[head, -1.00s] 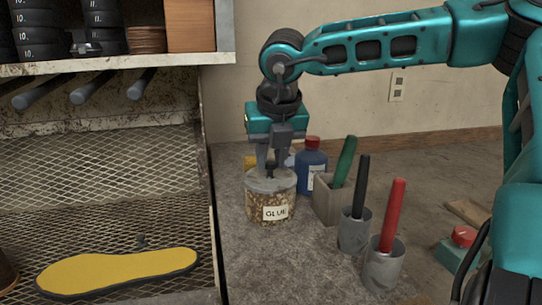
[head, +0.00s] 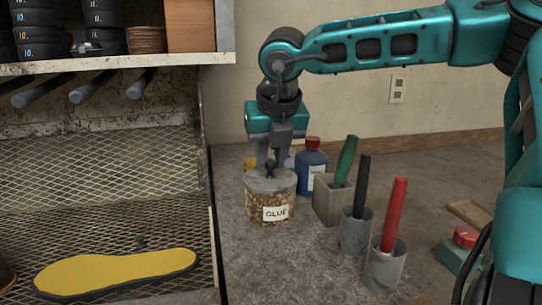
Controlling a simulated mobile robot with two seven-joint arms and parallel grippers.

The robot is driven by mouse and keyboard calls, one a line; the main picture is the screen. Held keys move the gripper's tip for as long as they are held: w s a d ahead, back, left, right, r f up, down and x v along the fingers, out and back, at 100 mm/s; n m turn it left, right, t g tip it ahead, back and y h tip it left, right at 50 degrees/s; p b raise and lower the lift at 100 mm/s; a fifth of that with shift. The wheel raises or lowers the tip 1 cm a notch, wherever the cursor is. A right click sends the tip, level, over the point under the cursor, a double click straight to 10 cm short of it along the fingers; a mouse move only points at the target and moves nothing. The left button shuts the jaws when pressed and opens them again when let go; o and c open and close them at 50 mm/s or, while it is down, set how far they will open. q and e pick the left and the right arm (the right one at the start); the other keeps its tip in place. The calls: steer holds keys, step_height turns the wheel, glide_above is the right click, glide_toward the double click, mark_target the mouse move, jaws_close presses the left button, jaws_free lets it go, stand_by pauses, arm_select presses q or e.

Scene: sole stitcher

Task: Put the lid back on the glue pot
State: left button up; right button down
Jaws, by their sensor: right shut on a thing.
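The glue pot (head: 257,211) stands upright on the bench, a round speckled pot with a white GLUE label. Its grey lid (head: 256,185) lies across the top of the pot and looks level. A dark knob (head: 270,172) rises from the lid's middle. My right gripper (head: 271,165) points straight down over the pot, shut on the lid by its knob. The fingers partly hide the back of the lid, and the seam between lid and rim is too small to judge. My left gripper is not in view.
Behind the pot stands a blue bottle (head: 311,167) with a red cap. To the right are a grey box holding a green-handled tool (head: 345,160), and metal cups with black (head: 361,188) and red (head: 393,215) handles. A yellow sole (head: 115,272) lies left on mesh.

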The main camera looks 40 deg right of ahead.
steer(key=shift+c, duration=1.7)
jaws_free()
steer(key=shift+r, duration=0.1)
steer(key=shift+r+p, duration=1.85)
steer(key=shift+r, duration=1.6)
jaws_close()
